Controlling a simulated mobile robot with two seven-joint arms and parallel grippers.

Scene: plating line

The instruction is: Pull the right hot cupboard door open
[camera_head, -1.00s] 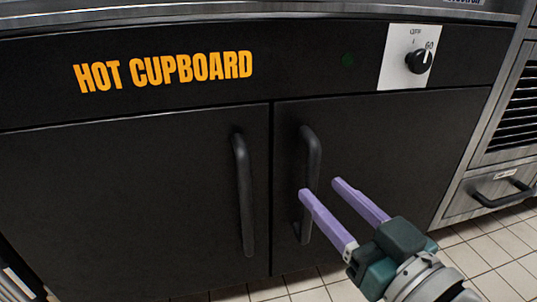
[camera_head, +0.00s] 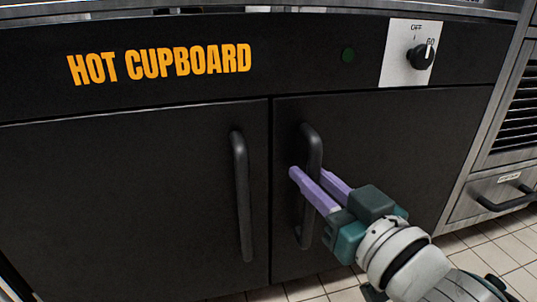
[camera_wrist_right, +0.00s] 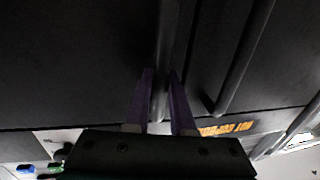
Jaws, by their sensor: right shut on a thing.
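The hot cupboard has two black doors, both closed. The right door (camera_head: 390,150) carries a black vertical bar handle (camera_head: 305,226) near its left edge. My right gripper (camera_head: 308,174) has its purple fingers on either side of this handle at about mid-height, shut on it. In the right wrist view the right gripper (camera_wrist_right: 161,82) shows with the handle (camera_wrist_right: 166,45) between its fingers. The fingers hide part of the handle in the head view. My left gripper is in neither view.
The left door (camera_head: 120,190) has its own handle (camera_head: 241,195), close beside the right one. A control plate with a black knob (camera_head: 421,57) sits above the right door. A steel unit with a drawer handle (camera_head: 506,199) stands at the right. Tiled floor (camera_head: 490,243) shows below.

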